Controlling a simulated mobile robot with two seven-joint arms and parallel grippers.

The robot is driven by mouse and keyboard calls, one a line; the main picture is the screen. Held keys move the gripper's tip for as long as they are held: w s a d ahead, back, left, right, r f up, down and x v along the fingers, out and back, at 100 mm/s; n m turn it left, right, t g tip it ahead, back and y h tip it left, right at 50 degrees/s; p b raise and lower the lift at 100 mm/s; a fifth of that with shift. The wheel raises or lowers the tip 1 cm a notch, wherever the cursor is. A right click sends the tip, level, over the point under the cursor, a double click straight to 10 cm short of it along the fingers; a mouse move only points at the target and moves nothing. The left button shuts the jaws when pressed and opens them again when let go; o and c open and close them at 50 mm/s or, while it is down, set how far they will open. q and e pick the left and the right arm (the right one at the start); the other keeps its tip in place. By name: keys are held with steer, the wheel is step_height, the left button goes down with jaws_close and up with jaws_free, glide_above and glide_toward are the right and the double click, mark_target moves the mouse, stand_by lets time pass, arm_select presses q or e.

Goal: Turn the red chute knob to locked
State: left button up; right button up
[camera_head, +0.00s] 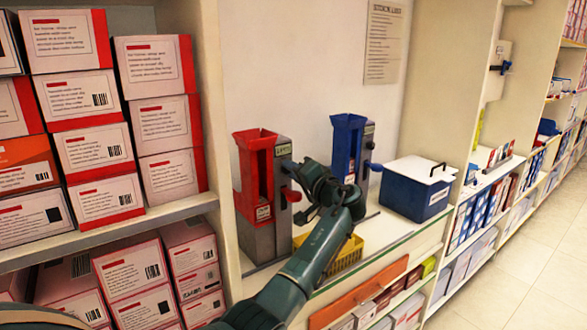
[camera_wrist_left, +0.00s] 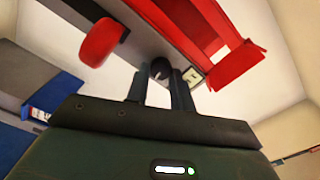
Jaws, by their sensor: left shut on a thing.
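The red chute (camera_head: 257,165) stands on the shelf against the wall, its front red and its side grey. A dark round knob (camera_wrist_left: 161,68) sits on its side in the left wrist view, near a small pale label (camera_wrist_left: 193,77). My left gripper (camera_head: 292,170) is at the chute's right side in the head view. A rounded red paddle (camera_wrist_left: 101,42) on the same side is apart from the fingers. The knob's setting cannot be read. My right gripper is out of view.
A blue chute (camera_head: 347,148) and a blue box with a white lid (camera_head: 415,188) stand to the right. A yellow basket (camera_head: 347,254) is behind my forearm. Stacked cartons (camera_head: 160,125) fill the left shelves. Open floor (camera_head: 535,240) lies at right.

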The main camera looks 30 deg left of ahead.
arm_select(q)
steer(key=shift+f+m, duration=0.1)
steer(key=shift+m, duration=0.4)
steer(key=o, duration=1)
steer(key=shift+d, duration=0.1)
steer(key=b+v, duration=0.2)
steer(key=v, duration=1.1)
